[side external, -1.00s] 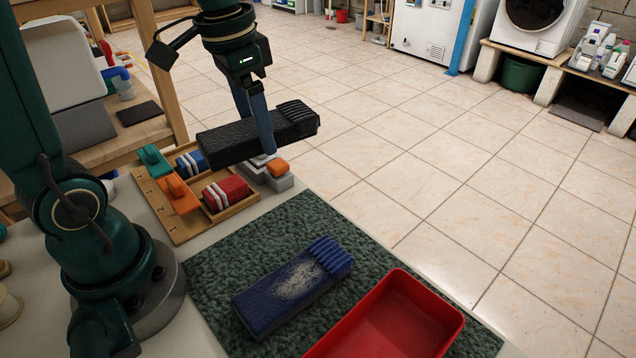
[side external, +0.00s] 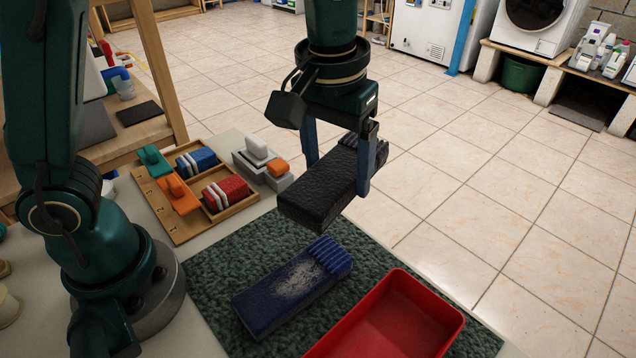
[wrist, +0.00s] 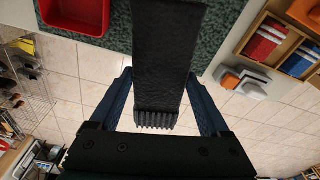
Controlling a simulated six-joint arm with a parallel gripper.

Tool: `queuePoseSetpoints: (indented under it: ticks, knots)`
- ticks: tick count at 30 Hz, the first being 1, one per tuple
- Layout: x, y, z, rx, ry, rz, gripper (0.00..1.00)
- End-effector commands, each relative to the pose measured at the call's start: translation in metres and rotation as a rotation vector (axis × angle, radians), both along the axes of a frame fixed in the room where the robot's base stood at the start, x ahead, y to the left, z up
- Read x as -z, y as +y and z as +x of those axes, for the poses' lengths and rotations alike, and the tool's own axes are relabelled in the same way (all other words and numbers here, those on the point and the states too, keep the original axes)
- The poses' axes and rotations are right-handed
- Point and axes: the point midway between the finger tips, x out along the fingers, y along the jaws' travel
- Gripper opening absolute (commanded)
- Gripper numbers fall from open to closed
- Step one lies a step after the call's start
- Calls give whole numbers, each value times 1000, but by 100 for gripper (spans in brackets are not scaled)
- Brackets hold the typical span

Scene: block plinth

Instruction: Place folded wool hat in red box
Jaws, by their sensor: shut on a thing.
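A black folded wool hat (side external: 325,190) with a ribbed end is between the fingers of my gripper (side external: 338,178), which is shut on it. It hangs in the air above the far edge of the green mat. In the wrist view the black hat (wrist: 160,60) runs lengthwise between both fingers, ribbed end toward the gripper. A second folded wool hat, blue with a pale worn patch (side external: 292,288), lies on the mat. The red box (side external: 390,325) stands open at the mat's right, nearer the camera, and its visible inside is empty. Its corner also shows in the wrist view (wrist: 75,15).
The green textured mat (side external: 215,265) lies under the blue hat and box. A wooden tray (side external: 190,225) with teal, orange, blue and red pieces is at the left back. A grey block (side external: 275,180) with white and orange pieces stands beside it. Tiled floor lies beyond the table edge.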

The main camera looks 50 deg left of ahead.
Motion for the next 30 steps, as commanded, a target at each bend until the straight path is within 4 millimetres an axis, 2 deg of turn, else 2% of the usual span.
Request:
queuePoseSetpoints:
  ticks: [1, 4, 13, 24, 30]
  knots:
    - [4, -16, -5, 41, 1, 1, 11]
    - [11, -36, -15, 113, 0, 1, 11]
    - [26, -69, -34, 198, 3, 1, 11]
    - [73, -140, -66, 198, 1, 2, 11]
    - [86, -160, -75, 193, -1, 0, 11]
